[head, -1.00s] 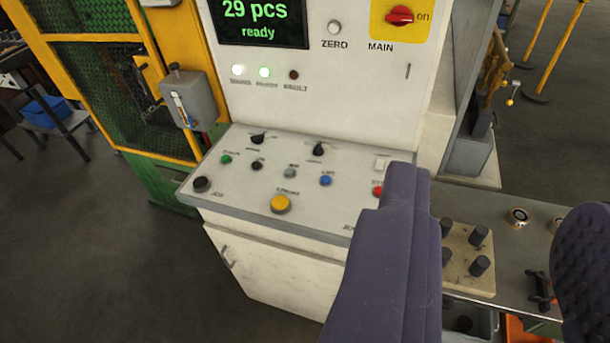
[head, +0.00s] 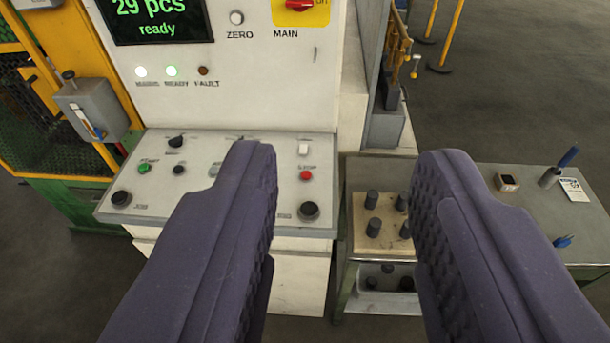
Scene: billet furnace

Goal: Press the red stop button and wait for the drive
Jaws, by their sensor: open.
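The red stop button (head: 305,175) sits at the right of the sloped control panel (head: 112,207), below a small white switch. My gripper (head: 342,165) is open and empty, its two dark purple fingers reaching in from the bottom of the head view. The stop button shows between the fingers, close beside the left fingertip in the picture; I see no finger touching it. The left finger hides the middle of the panel.
A green start button (head: 144,168) and black jog buttons (head: 309,211) are on the same panel. A red main switch (head: 299,5) is above. A side table (head: 500,185) with a peg block (head: 362,245) stands right. A yellow-framed guard (head: 40,160) is left.

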